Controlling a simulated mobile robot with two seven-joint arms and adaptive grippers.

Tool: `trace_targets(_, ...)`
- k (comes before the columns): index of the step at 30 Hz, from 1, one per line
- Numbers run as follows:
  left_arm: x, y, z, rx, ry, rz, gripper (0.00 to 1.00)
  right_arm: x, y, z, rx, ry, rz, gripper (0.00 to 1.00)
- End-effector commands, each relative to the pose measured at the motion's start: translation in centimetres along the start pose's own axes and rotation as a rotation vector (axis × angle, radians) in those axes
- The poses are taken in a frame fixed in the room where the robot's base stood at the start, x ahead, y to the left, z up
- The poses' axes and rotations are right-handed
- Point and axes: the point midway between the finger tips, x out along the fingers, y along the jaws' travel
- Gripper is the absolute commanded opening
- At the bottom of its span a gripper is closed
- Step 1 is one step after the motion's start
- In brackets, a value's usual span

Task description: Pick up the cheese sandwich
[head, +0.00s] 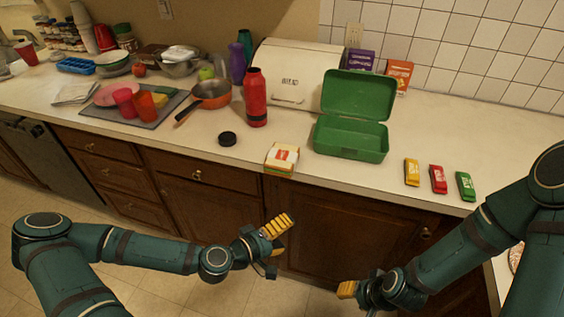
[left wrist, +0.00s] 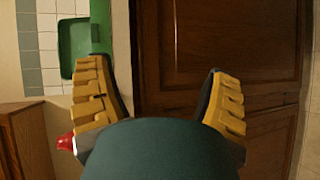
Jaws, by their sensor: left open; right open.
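The cheese sandwich (head: 282,158) lies near the front edge of the counter in the head view, left of the open green lunchbox. It looks square, with pale bread and a red and white label on top. My left gripper (head: 272,240) is open and empty, in front of the cabinet doors and below the counter edge, under the sandwich in the picture. Its spread yellow fingers show in the left wrist view (left wrist: 160,95) with nothing between them. My right gripper (head: 361,288) is low in front of the cabinets, and its fingers are partly hidden. I cannot make out the sandwich in the left wrist view.
The green lunchbox (head: 352,138) stands open beside the sandwich. A black lid (head: 227,139) and red bottle (head: 255,98) are behind left. Yellow (head: 412,172), red (head: 438,179) and green (head: 465,186) bars lie at right. The bread box (head: 298,75) stands behind. Counter around the sandwich is clear.

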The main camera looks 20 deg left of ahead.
Motion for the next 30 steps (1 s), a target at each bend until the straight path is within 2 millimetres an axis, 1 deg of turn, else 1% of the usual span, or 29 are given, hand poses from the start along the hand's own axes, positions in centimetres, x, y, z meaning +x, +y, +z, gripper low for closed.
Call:
trace_targets(1, -0.8, 0.6, -1.9, -0.023, 0.068, 0.052, 0.8, 0.3, 0.1, 0.1, -0.001, -0.002, 0.0, 0.47)
trace_targets(3, -2.0, 1.8, -4.4, -0.036, 0.154, 0.12, 0.8, 0.5, 0.2, 0.2, -0.001, -0.004, 0.0, 0.47)
trace_targets(6, -3.9, 3.1, -7.3, -0.047, 0.258, 0.196, 0.8, 0.7, 0.2, 0.3, -0.002, -0.006, -0.001, 0.47)
trace_targets(9, -5.4, 3.9, -9.3, -0.047, 0.331, 0.246, 0.8, 0.8, 0.3, 0.3, -0.002, -0.007, -0.001, 0.47)
trace_targets(12, -6.3, 4.4, -10.3, -0.045, 0.369, 0.272, 0.8, 0.9, 0.3, 0.4, -0.002, -0.008, -0.001, 0.47)
trace_targets(16, -6.1, 4.4, -10.8, -0.042, 0.379, 0.28, 0.8, 1.6, 0.6, 0.4, -0.003, -0.008, -0.001, 0.47)
trace_targets(22, -4.8, 4.4, -11.3, -0.04, 0.376, 0.278, 0.8, 3.9, 1.5, 0.5, -0.005, -0.004, -0.001, 0.47)
trace_targets(27, -3.6, 4.9, -11.5, -0.04, 0.374, 0.279, 0.8, 5.8, 2.1, 0.5, -0.008, -0.001, -0.001, 0.47)
trace_targets(30, -1.9, 5.8, -12.3, -0.043, 0.374, 0.279, 0.8, 5.3, 2.0, 0.5, -0.008, 0.0, -0.001, 0.47)
